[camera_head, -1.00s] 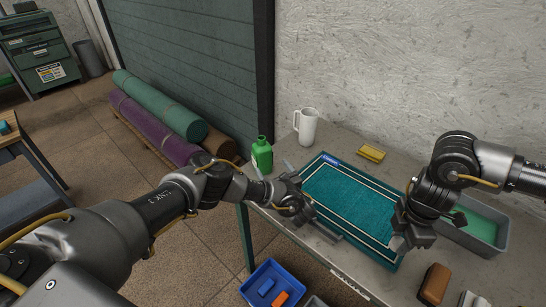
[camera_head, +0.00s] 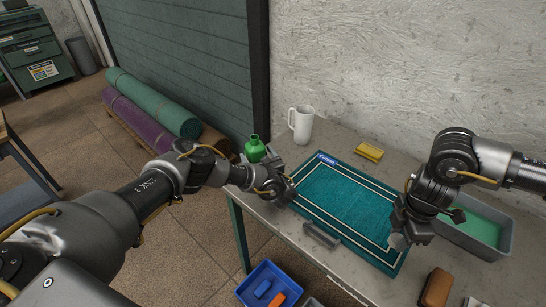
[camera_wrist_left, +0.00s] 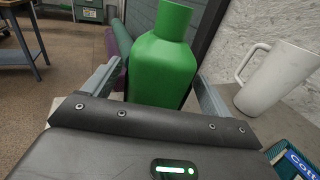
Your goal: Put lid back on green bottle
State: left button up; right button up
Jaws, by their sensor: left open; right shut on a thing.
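The green bottle (camera_head: 255,151) stands at the table's far left corner, its neck bare in the head view. My left gripper (camera_head: 268,178) is low beside it and partly covers its lower part. My right gripper (camera_head: 399,241) points down over the right part of the teal rug (camera_head: 345,205), shut on a small greyish thing that is mostly hidden. I cannot tell whether this is the lid.
A white mug (camera_head: 301,124) stands behind the rug, right of the bottle. A yellow sponge (camera_head: 368,152) lies at the back. A grey tray (camera_head: 481,249) with green liquid is at the right, a brown brush (camera_head: 436,287) in front. A grey bar (camera_head: 321,236) lies at the rug's front edge.

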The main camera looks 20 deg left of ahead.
aim_at(256, 139)
pick_arm(q)
jog(key=shift+w+a, duration=0.1)
jog(key=shift+w, duration=0.1)
pick_arm(e)
jog(key=shift+w+f, duration=0.1)
jog(key=shift+w, duration=0.05)
pick_arm(q)
jog(key=shift+s+r, duration=0.2)
jog(key=shift+s, duration=0.15)
pick_arm(e)
jog(key=shift+s+r, duration=0.2)
jog(key=shift+s, duration=0.15)
pick_arm(q)
jog(key=shift+w+f, duration=0.15)
jog(key=c, duration=0.7)
pick_arm(e)
jog(key=shift+w, duration=0.2)
pick_arm(q)
jog(key=c, duration=0.7)
pick_arm(e)
jog(key=shift+f, duration=0.1)
pick_arm(q)
notch_tip(256, 139, up, 10)
jog(key=shift+r+b, duration=0.1)
jog(key=shift+b, duration=0.65)
pick_arm(e)
jog(key=shift+f, duration=0.75)
